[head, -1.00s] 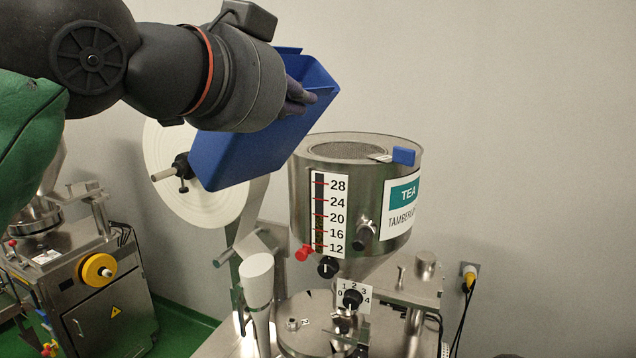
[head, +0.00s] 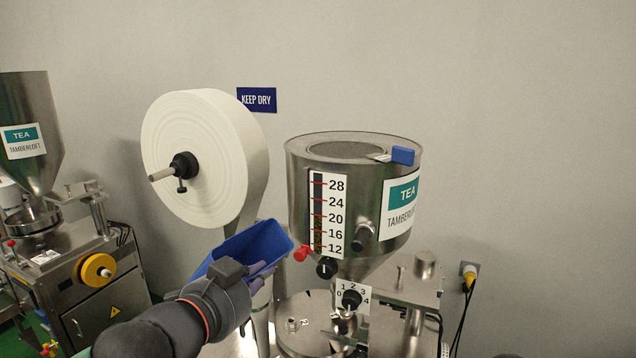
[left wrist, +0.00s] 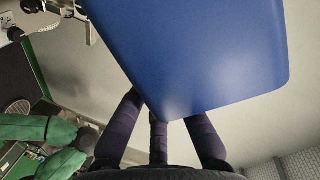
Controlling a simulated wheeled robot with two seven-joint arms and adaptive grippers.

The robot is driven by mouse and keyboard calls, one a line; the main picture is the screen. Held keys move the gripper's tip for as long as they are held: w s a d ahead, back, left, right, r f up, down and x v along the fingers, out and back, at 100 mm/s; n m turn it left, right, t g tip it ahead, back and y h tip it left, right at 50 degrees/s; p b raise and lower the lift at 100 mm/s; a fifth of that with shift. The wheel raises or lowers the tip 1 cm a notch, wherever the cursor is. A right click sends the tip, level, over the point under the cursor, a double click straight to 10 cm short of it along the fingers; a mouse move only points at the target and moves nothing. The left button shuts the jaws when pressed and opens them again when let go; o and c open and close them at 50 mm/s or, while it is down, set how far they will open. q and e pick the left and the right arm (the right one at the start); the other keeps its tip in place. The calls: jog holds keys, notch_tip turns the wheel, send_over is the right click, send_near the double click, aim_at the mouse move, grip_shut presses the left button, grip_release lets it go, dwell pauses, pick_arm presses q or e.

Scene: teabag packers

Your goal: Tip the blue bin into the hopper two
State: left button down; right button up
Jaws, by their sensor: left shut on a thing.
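The blue bin (head: 252,246) is in my left gripper (head: 262,276), low in the head view, left of the near hopper. The bin is tilted; its contents cannot be made out. In the left wrist view the bin (left wrist: 205,50) fills the top, with the dark fingers of my left gripper (left wrist: 160,115) against it. The near steel hopper (head: 300,180) has a level scale and a TEA label. The bin is below the hopper's rim and beside it. Which hopper is number two is not marked. My right gripper is not in view.
A large white paper roll (head: 195,150) on a spindle stands behind the bin. A blue clip (head: 403,155) sits on the hopper's rim. Another machine with a TEA hopper (head: 30,105) stands at far left. The space above the near hopper is clear.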

pick_arm(q)
jog(key=w+a+f, duration=0.2)
jog(key=f, duration=0.9)
jog(key=w+a+f, duration=0.2)
jog(key=a+f, duration=0.1)
jog(key=f, duration=0.8)
jog(key=w+a+f+n+y, duration=0.1)
jog(key=w+a+f, duration=0.1)
jog(key=f, duration=0.9)
jog(key=shift+w+a+f, duration=0.2)
jog(key=shift+a+f, duration=0.05)
jog(key=shift+a, duration=0.4)
jog(key=shift+r, duration=0.2)
jog(key=shift+f+t, duration=0.3)
notch_tip(320, 180, down, 28)
jog(key=b, duration=2.7)
jog(key=shift+r, duration=0.25)
